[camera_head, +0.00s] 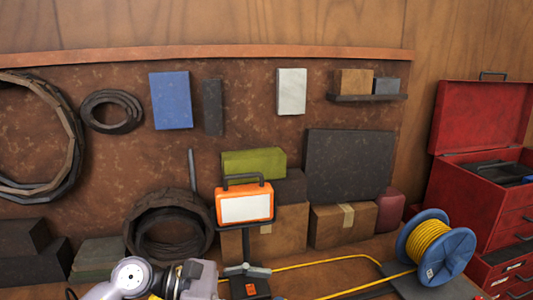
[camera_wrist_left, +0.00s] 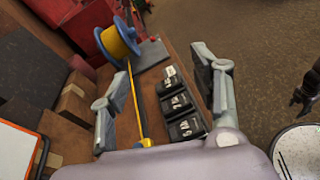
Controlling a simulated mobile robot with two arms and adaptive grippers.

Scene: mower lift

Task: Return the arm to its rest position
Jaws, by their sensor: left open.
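My left arm comes in at the bottom left of the head view, with its grey and white wrist low in the picture. In the left wrist view my left gripper (camera_wrist_left: 158,68) has its two grey fingers wide apart. No object is held between them. Beyond and below the fingers, black blocks with white labels (camera_wrist_left: 177,103) stand in a row on the bench. In the head view a grey finger shows near a black block with an orange mark (camera_head: 250,288); whether they touch I cannot tell.
An orange work lamp (camera_head: 245,206) stands close behind the gripper. A yellow cord (camera_head: 330,261) runs to a blue reel (camera_head: 436,248) at the right. A red toolbox (camera_head: 475,200) stands beyond it. Boxes and a coiled hose (camera_head: 168,225) line the back.

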